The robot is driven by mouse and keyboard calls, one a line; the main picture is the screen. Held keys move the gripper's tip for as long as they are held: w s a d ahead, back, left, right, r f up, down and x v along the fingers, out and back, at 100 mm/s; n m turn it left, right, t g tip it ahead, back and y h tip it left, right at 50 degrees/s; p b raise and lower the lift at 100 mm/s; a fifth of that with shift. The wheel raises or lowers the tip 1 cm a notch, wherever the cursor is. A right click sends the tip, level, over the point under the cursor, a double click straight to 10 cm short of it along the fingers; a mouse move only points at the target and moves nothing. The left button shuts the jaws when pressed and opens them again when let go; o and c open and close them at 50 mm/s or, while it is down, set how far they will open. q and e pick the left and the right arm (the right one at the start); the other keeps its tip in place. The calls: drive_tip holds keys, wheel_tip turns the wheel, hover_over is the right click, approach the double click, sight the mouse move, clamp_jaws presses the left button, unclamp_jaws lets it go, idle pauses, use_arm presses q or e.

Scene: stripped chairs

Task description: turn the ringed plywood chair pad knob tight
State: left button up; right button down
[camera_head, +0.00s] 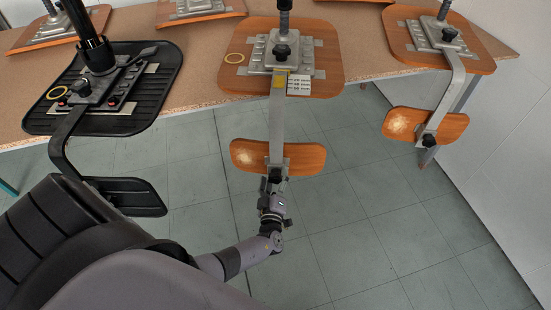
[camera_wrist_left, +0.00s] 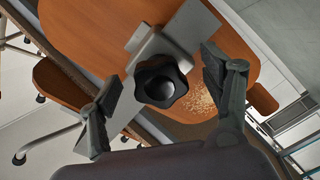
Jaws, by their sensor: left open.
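The pad's black lobed knob (camera_wrist_left: 160,82) shows large in the left wrist view, on a metal bracket. It is small and dark in the head view (camera_head: 277,174). My left gripper (camera_head: 273,187) is at this knob. Its open fingers (camera_wrist_left: 164,74) stand on either side of the knob, with gaps visible. My right gripper is out of view.
A black chair (camera_head: 150,97) with its own yellow ring (camera_head: 56,93) lies left on the table (camera_head: 205,30). Another plywood chair (camera_head: 400,42) lies right, its back pad (camera_head: 450,127) overhanging. White blocks (camera_head: 300,85) sit on the middle seat. The tiled floor (camera_head: 350,240) is clear.

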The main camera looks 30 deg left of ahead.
sight(275, 180)
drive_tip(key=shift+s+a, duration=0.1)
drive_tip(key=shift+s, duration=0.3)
use_arm(q)
drive_tip(key=shift+p+v, duration=0.55)
drive_tip(key=shift+v, duration=0.6)
drive_tip(key=shift+p+v, duration=0.6)
drive_tip(key=shift+v, duration=1.3)
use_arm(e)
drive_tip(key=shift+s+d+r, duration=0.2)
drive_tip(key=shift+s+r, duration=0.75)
